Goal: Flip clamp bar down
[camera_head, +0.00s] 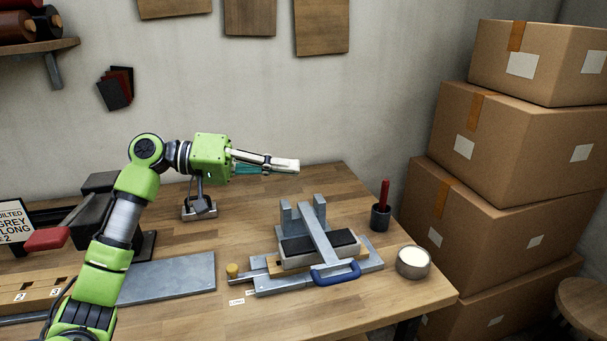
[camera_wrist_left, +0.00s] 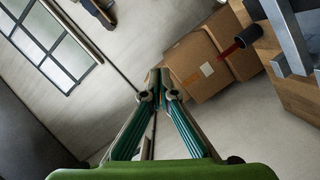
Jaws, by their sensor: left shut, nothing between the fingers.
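The clamp fixture has a grey metal base (camera_head: 268,290) on the wooden bench, with two upright posts (camera_head: 287,216) at its back. Its grey clamp bar (camera_head: 319,236) runs from between the posts forward across a block with dark top pads (camera_head: 297,249). The bar's front end is near a blue handle (camera_head: 337,275); whether it touches the pads is unclear. Grey metal of the fixture shows at the upper right of the left wrist view (camera_wrist_left: 287,35). My left gripper (camera_head: 286,165) is shut and empty, above and behind the fixture, apart from it. My right gripper is not in view.
A dark cup (camera_head: 381,219) with a red-handled tool and a round tin (camera_head: 412,263) stand right of the fixture. Stacked cardboard boxes (camera_head: 490,180) rise beyond the bench's right edge. A grey plate (camera_head: 170,286) lies left; a small stand (camera_head: 199,208) is under my left wrist.

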